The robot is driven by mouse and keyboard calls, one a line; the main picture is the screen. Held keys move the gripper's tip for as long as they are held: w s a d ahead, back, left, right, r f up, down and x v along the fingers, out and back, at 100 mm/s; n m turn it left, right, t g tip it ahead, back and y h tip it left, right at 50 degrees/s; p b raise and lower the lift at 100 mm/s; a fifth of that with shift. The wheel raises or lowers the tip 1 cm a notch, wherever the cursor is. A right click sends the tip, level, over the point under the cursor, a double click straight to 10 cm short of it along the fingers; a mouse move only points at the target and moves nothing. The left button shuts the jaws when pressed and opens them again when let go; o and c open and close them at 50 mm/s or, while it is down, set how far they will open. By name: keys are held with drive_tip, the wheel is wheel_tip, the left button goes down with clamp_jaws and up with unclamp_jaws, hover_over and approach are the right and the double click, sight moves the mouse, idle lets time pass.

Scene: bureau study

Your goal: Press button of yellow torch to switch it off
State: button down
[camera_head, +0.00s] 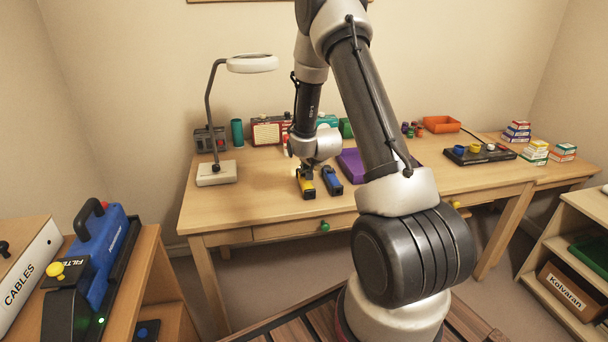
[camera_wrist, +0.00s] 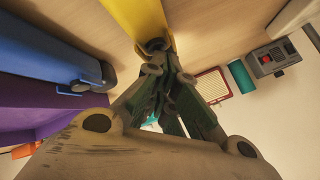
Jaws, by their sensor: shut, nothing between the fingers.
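The yellow torch (camera_head: 307,188) lies on the wooden desk, its near end black, beside a blue torch (camera_head: 332,182) on its right. In the wrist view the yellow torch (camera_wrist: 140,18) runs out of the top edge, and the blue torch (camera_wrist: 45,52) lies to the left. My gripper (camera_wrist: 155,50) is shut and empty, its fingertips over the yellow torch's end. I cannot tell whether they touch it. In the head view my wrist covers the torch's far part. The button is not visible. A bright spot shows by its far end.
A purple thing (camera_head: 352,165) lies close right of the torches. A lamp (camera_head: 214,172) stands at the desk's left, with radios (camera_head: 267,131) along the back. A button panel (camera_head: 480,153) and an orange tray (camera_head: 441,124) are at the right. The desk front left is clear.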

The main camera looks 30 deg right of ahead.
idle(0.6)
drive_tip(key=shift+r, duration=0.45)
drive_tip(key=shift+r, duration=0.1)
drive_tip(key=shift+r, duration=2.9)
